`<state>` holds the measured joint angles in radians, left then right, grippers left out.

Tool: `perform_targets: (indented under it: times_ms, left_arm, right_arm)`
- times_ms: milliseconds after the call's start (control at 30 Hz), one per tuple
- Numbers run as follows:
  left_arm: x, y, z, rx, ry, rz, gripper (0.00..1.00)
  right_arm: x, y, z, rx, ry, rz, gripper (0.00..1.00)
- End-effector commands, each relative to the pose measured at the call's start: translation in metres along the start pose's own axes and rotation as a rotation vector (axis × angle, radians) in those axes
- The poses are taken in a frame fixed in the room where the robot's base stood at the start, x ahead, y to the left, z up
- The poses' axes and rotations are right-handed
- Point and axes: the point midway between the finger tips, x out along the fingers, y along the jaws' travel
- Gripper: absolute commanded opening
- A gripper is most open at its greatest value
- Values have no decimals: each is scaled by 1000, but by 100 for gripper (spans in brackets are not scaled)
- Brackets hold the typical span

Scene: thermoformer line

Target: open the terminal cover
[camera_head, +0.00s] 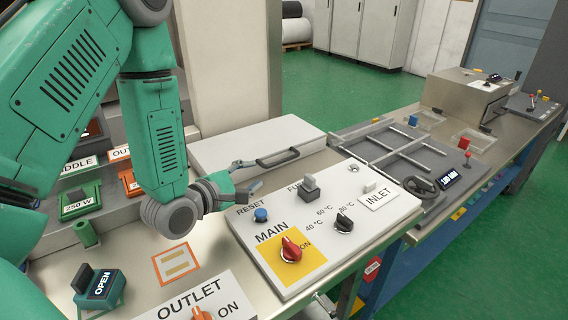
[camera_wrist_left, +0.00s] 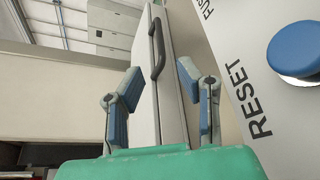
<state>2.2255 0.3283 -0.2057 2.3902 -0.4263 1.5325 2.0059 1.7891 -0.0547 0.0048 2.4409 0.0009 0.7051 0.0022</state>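The terminal cover appears to be the pale, closed box lid (camera_head: 235,147) behind the main panel, with a dark bar handle (camera_head: 280,158) along its front edge. In the left wrist view the handle (camera_wrist_left: 157,45) stands ahead, lined up with the gap between my fingers. My left gripper (camera_head: 250,176) is open and empty, just left of the handle and above the back left of the main panel. Its blue-padded fingers (camera_wrist_left: 159,84) are spread apart in the wrist view and do not visibly touch the handle. My right gripper is out of view.
A dark frame (camera_head: 395,150) lies right of the cover.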

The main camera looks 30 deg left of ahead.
Motion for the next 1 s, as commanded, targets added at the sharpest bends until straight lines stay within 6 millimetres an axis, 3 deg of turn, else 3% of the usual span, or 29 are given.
perform_targets:
  times_ms: [167,700,1000]
  left_arm:
    - [14,0,1,4,-4,0,31]
    - [119,0,-2,1,-4,1,31]
    - [138,0,-3,-4,-1,-1,31]
  right_arm:
    - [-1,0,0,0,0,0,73]
    - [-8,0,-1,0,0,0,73]
    - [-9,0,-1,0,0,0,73]
